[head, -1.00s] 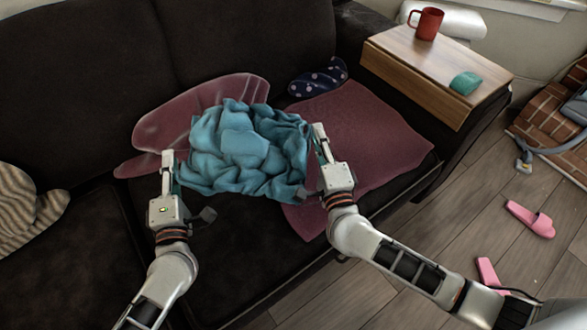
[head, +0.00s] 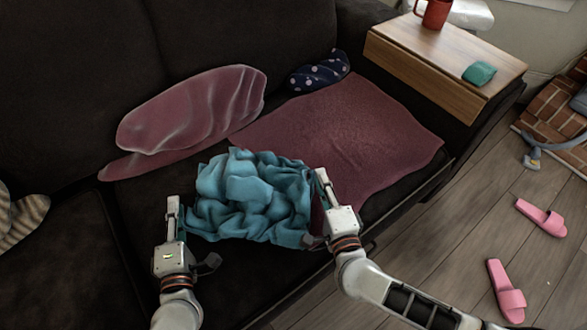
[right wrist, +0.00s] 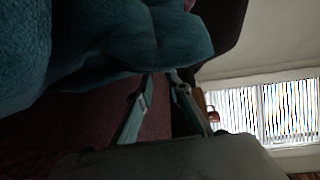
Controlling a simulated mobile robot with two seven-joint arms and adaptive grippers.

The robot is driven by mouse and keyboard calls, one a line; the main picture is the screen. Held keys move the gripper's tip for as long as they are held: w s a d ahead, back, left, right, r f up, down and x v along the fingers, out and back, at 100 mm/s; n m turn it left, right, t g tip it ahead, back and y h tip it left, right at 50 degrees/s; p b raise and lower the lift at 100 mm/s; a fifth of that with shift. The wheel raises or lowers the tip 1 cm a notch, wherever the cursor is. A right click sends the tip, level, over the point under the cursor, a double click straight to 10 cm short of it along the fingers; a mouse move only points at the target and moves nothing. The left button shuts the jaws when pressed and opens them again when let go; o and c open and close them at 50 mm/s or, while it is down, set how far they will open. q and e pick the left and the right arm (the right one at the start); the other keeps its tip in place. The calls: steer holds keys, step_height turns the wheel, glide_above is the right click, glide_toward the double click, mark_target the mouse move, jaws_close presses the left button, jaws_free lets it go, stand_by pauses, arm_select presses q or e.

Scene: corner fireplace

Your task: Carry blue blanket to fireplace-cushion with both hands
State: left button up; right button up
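The blue blanket (head: 252,195) is a crumpled teal-blue bundle between my two grippers, above the front of the dark sofa seat. My left gripper (head: 173,208) is at its left side, and its finger gap does not show. My right gripper (head: 321,180) is at its right side. In the right wrist view the two fingers (right wrist: 160,80) stand apart at their tips, with the blanket (right wrist: 100,40) right against or just beyond them; contact is unclear. I cannot identify a fireplace cushion; part of a brick fireplace (head: 562,112) shows at the right edge.
The sofa (head: 80,90) carries a pink cushion (head: 195,108), a spotted navy cushion (head: 319,70) and a dark pink cloth (head: 375,140). A wooden armrest tray (head: 415,50) holds a red mug (head: 436,14) and a teal item (head: 479,72). Pink slippers (head: 506,290) lie on the floor.

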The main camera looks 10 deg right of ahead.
arm_select(q)
steer(key=shift+s+d+f, duration=0.15)
steer(key=shift+s+d, duration=0.25)
arm_select(e)
steer(key=shift+s+a, duration=0.2)
steer(key=shift+a, duration=0.05)
arm_select(q)
steer(key=o, duration=0.6)
steer(key=shift+a, duration=0.2)
arm_select(e)
steer(key=shift+d, duration=0.25)
arm_select(q)
steer(key=shift+a, duration=0.4)
arm_select(e)
steer(key=shift+d, duration=0.3)
arm_select(q)
steer(key=shift+w+a, duration=0.1)
arm_select(e)
steer(key=o, duration=0.5)
steer(key=shift+d, duration=0.15)
steer(key=shift+w, duration=0.1)
steer(key=shift+r, duration=0.1)
arm_select(q)
step_height(320, 180, up, 10)
arm_select(e)
step_height(320, 180, up, 10)
